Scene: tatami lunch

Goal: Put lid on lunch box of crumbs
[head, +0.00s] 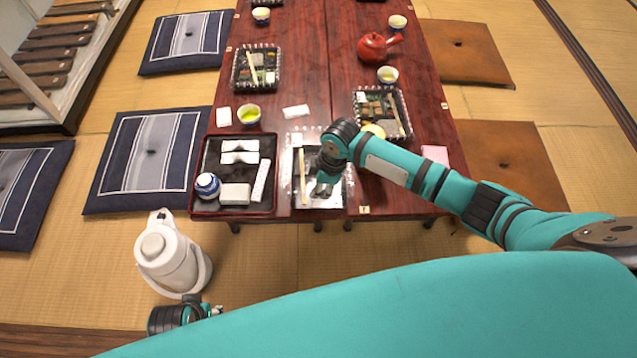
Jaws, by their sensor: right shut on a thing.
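The lunch box (297,195) is a dark tray with a pale, shiny edge at the near end of the table; a pair of chopsticks (302,176) shows in it. A clear, glossy lid (335,200) seems to lie over or just above the box; I cannot tell whether it touches. My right gripper (323,190) is over the box's right part, shut on what looks like this lid, and it hides part of the box. Any crumbs are too small to make out. My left gripper (212,311) is low at the bottom left, away from the table, mostly hidden.
Left of the box stands a black tray (212,209) with white dishes and a blue-and-white jar (207,186). Other lunch boxes (256,68), tea cups (249,114) and a red teapot (375,47) stand farther back. A white jug (170,255) stands on the tatami.

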